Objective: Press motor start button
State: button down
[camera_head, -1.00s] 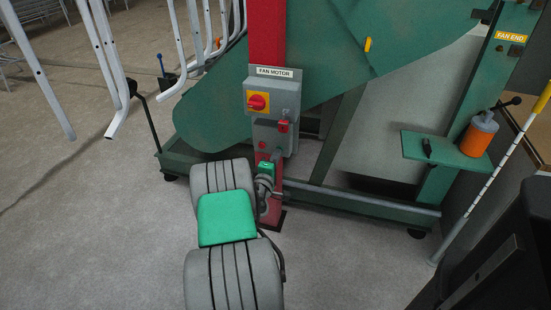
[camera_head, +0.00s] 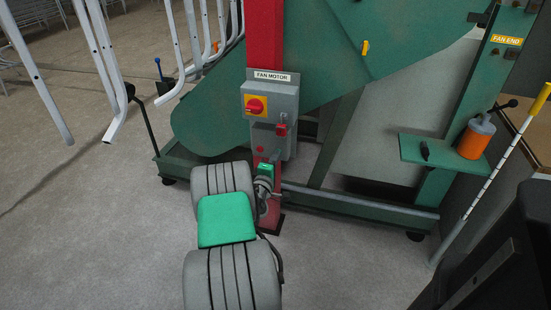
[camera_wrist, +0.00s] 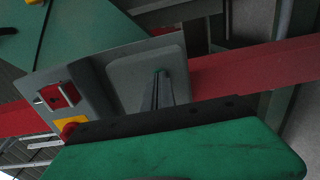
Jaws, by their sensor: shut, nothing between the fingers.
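The grey control box (camera_head: 270,108), labelled FAN MOTOR, is mounted on the red post. It has a red knob on a yellow plate (camera_head: 255,105) and a red tagged part (camera_head: 282,129). A small red button (camera_head: 260,149) is on its lower panel. I cannot make out a start button. In the wrist view my shut, empty fingers (camera_wrist: 158,90) are in front of a plain grey panel (camera_wrist: 125,88); contact cannot be told. The yellow plate (camera_wrist: 71,129) is partly hidden.
The green machine frame (camera_head: 360,205) spans behind the post. A green shelf (camera_head: 415,150) with an orange container (camera_head: 474,142) is at right, near a striped pole (camera_head: 480,195). The floor at lower left is clear.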

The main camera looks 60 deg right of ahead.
jog(key=shift+s+a+b, duration=0.2)
jog(key=shift+a+b, duration=0.05)
jog(key=shift+a, duration=1.1)
jog(key=shift+s+a+b, duration=0.2)
jog(key=shift+a, duration=1.15)
